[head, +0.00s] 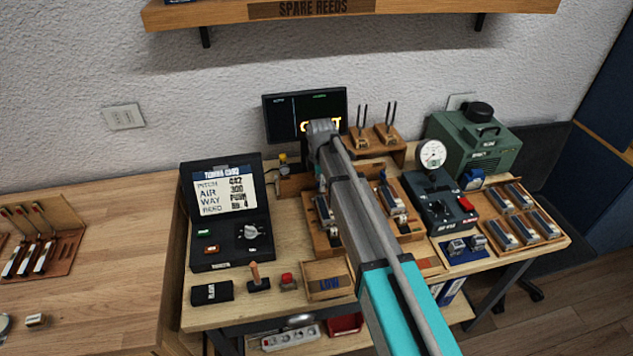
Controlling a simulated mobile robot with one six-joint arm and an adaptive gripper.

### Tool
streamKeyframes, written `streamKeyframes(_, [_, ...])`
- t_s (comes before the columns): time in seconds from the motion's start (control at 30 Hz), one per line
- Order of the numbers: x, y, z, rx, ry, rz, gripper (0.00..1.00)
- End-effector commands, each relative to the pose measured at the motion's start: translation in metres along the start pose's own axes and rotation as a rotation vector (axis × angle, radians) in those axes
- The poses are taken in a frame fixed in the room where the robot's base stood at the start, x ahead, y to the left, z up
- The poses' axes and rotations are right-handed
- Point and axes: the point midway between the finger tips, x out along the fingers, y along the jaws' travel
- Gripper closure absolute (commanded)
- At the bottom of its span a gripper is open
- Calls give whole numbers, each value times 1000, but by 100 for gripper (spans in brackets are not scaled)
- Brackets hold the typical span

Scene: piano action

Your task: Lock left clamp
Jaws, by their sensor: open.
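A wooden fixture (326,247) stands in the middle of the bench, partly covered by my arm. On its left side is a dark and metal holder (322,208), which looks like the left clamp. Its upper part is hidden by my arm, and I cannot tell whether it is locked. A similar holder (394,200) with a small blue and red part sits on the right, past my arm. My arm reaches from the lower right up over the fixture, its wrist above the fixture's back left. My gripper's fingers are hidden behind the wrist and arm.
A monitor (283,115) stands behind the wrist. A control case (228,215) is on the left, with a gauge box (440,200) and a green machine (475,143) on the right. A small wooden tray (313,270) lies in front. A shelf (420,8) hangs above.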

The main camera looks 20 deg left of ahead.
Motion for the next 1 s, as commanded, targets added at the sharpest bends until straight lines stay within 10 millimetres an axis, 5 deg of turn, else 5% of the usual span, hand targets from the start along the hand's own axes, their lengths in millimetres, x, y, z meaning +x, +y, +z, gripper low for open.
streamKeyframes(0.13, [0, 0, 0, 0, 0, 0, 32])
streamKeyframes(0.5, [0, 0, 0, 0, 0, -1, 100])
streamKeyframes(0.67, [0, -1, 0, -1, 0, -3, 100])
streamKeyframes(0.7, [0, 8, -14, -3, 1, -3, 100])
streamKeyframes(1.0, [1, -2, -1, 31, 0, -3, 100])
